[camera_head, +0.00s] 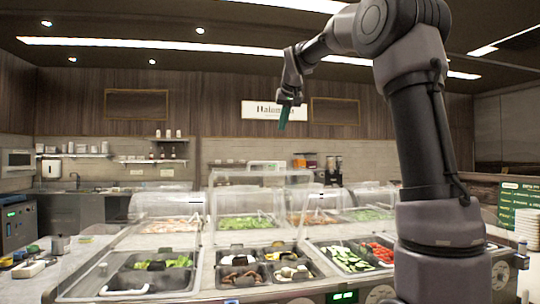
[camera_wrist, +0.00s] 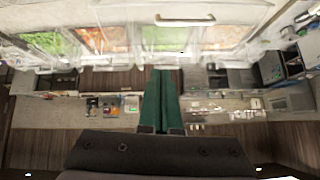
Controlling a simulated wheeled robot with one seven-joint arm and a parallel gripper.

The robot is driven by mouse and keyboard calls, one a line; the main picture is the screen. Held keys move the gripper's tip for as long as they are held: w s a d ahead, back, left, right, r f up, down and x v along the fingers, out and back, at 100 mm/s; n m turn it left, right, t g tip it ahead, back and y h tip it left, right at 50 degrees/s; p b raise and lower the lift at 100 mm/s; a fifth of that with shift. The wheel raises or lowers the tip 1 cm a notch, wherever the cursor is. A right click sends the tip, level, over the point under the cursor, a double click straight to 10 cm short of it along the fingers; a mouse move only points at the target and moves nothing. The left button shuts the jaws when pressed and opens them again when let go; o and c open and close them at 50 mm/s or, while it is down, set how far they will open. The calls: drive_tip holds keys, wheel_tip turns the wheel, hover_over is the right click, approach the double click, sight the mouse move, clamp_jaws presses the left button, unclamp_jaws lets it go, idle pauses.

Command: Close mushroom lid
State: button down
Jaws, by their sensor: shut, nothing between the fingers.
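My gripper (camera_head: 284,118) is high above the counter in the head view, with its green fingers closed together and empty, pointing down. It also shows in the wrist view (camera_wrist: 162,75). Clear lids stand raised behind the open wells, including a middle lid (camera_head: 246,180) and a left lid (camera_head: 160,206). The middle block of small wells holds brown and pale pieces; the pale pieces (camera_head: 292,272) at front right may be mushrooms, but they are too small to tell. I cannot tell which lid is the mushroom lid. My gripper is apart from all lids.
A right well (camera_head: 350,258) holds cucumber slices and red pieces. A stack of plates (camera_head: 527,230) stands at the far right. The air around my gripper is clear.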

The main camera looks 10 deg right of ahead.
drive_tip(key=x, duration=1.1)
drive_tip(key=shift+w+r, duration=0.2)
drive_tip(key=shift+s+a+f, duration=0.2)
drive_tip(key=shift+s+f, duration=0.7)
drive_tip(key=shift+s, duration=0.1)
drive_tip(key=shift+f, duration=0.35)
drive_tip(key=shift+s+f, duration=0.25)
